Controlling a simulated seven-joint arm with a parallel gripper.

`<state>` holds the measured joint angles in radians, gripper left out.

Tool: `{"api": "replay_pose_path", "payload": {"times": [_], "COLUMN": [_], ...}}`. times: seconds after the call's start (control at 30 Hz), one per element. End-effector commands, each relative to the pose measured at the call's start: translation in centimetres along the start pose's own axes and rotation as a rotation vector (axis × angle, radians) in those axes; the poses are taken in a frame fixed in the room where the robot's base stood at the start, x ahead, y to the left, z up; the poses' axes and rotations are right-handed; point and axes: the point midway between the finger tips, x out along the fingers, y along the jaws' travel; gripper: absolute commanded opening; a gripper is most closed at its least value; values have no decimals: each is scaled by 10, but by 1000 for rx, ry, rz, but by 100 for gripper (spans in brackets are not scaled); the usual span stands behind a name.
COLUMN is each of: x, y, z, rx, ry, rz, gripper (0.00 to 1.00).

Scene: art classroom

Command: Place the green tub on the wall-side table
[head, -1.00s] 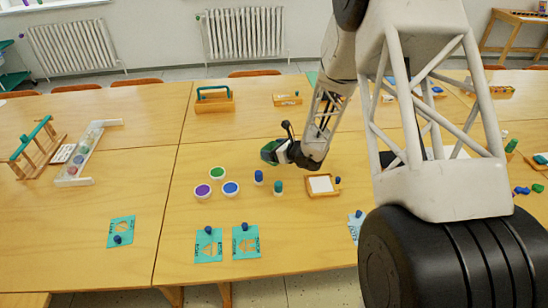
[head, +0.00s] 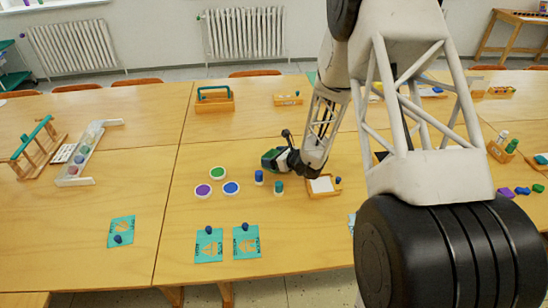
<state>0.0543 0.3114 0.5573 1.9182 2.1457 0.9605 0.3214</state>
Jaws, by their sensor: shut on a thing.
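My gripper (head: 279,158) is above the near row of tables, right of the round tubs. It is shut on a small green thing (head: 268,160), mostly hidden by the dark fingers; I cannot tell its full shape. A round white tub with a green top (head: 217,173) stands on the near table (head: 175,235), left of my gripper and apart from it. A purple-topped tub (head: 203,190) and a blue-topped tub (head: 231,188) stand beside it. The far row of tables (head: 150,106) lies nearer the wall with the radiators.
Small blue and teal cylinders (head: 259,177) stand just below my gripper. A wooden tray (head: 324,186) is to its right. A wooden carrier with a green handle (head: 215,104) and a small wooden box (head: 287,99) stand on the far tables. Between them is bare tabletop.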

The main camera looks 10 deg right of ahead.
Motion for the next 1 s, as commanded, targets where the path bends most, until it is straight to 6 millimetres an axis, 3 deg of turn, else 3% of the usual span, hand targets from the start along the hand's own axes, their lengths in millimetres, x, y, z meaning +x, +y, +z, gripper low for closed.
{"api": "replay_pose_path", "payload": {"times": [0.3, 0.33, 0.43, 0.8, 1.0], "x": [1, 1, 1, 0, -12], "y": [0, 0, 0, 0, -1], "z": [-3, -2, -2, 1, 1], "rx": [0, 0, 0, -1, -1], "ry": [0, 0, 0, -1, 0], "rz": [0, 0, 0, 0, -1], "gripper": [58, 86, 100, 100, 100]}}
